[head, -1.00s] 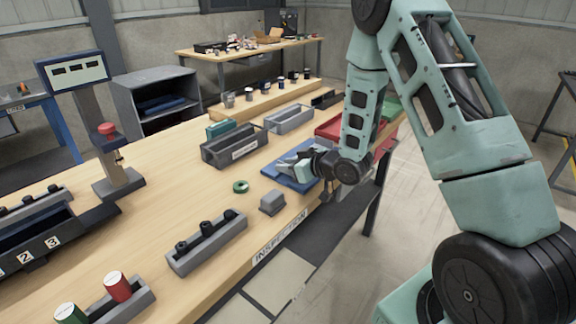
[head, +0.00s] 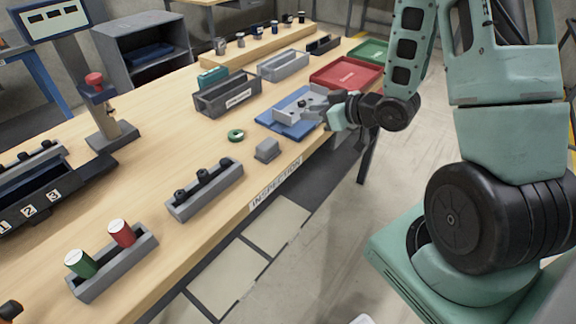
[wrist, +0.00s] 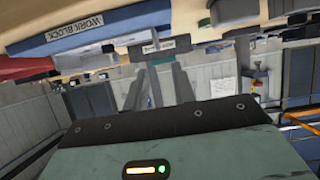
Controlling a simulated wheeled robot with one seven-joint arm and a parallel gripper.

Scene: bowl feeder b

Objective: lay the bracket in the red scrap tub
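The red scrap tub (head: 345,73) stands at the table's right edge, behind the blue work block. A light grey, angular piece, which looks like the bracket (head: 312,101), lies on the blue work block (head: 275,121). My gripper (head: 328,114) is low at the table's edge, just right of this piece; I cannot tell whether they touch. In the wrist view, the two grey fingers (wrist: 160,88) stand apart with nothing clear between them. The blue work block (wrist: 95,30) and the red tub (wrist: 25,70) show at upper left there.
A green tub (head: 370,50) stands behind the red one. A dark grey bin (head: 228,95), a lighter grey bin (head: 284,66), a green ring (head: 236,135) and a small grey block (head: 267,151) are nearby.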

